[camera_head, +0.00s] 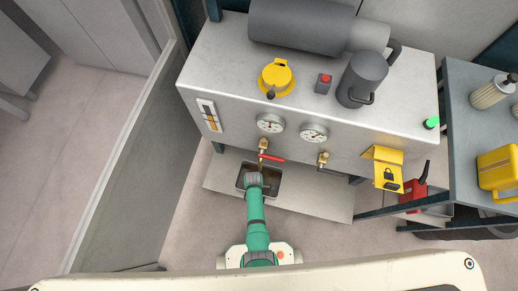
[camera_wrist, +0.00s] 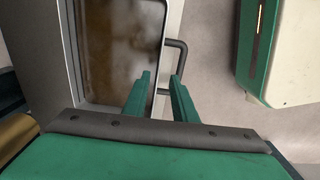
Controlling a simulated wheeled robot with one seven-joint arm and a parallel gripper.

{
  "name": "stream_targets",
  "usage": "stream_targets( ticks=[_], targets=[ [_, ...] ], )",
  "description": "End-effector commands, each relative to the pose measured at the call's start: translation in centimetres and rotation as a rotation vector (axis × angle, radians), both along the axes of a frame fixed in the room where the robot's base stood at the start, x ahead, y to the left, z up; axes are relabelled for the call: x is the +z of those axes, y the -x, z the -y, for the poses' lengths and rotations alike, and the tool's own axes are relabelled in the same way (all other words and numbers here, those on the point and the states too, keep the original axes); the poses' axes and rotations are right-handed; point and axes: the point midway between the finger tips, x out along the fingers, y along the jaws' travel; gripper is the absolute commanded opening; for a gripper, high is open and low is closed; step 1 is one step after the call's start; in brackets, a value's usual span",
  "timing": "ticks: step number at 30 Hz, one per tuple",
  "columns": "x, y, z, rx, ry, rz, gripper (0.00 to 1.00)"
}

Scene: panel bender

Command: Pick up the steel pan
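The steel pan (camera_head: 277,186) is a rectangular pan on the low shelf under the red-handled tap (camera_head: 272,157). In the wrist view the pan (camera_wrist: 174,20) holds brown, murky liquid and has a dark bar handle (camera_wrist: 184,55) on its right side. My gripper (camera_wrist: 160,76) is open. Its two green fingers point at the handle side, and the pan's rim shows in the gap between them. I cannot tell whether they touch the pan. In the head view my gripper (camera_head: 254,178) covers part of the pan, and its fingertips are hidden.
The steel bench (camera_head: 215,70) overhangs behind the pan, with gauges, a second tap (camera_head: 323,159) and a yellow padlock box (camera_head: 386,170) on its front. A shelf unit (camera_head: 460,100) stands at right. The low shelf (camera_head: 315,195) is clear right of the pan.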

Motion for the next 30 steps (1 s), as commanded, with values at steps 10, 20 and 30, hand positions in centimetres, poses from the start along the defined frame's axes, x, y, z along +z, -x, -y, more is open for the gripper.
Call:
stream_targets(
  ticks=[10,20,30],
  targets=[
    [-2.6,-0.1,0.4,-0.005,0.000,-0.001,0.25],
    [-5.0,-0.1,0.4,-0.002,0.000,0.000,0.25],
    [-5.3,-0.1,0.4,-0.001,0.000,0.001,0.25]
  ],
)
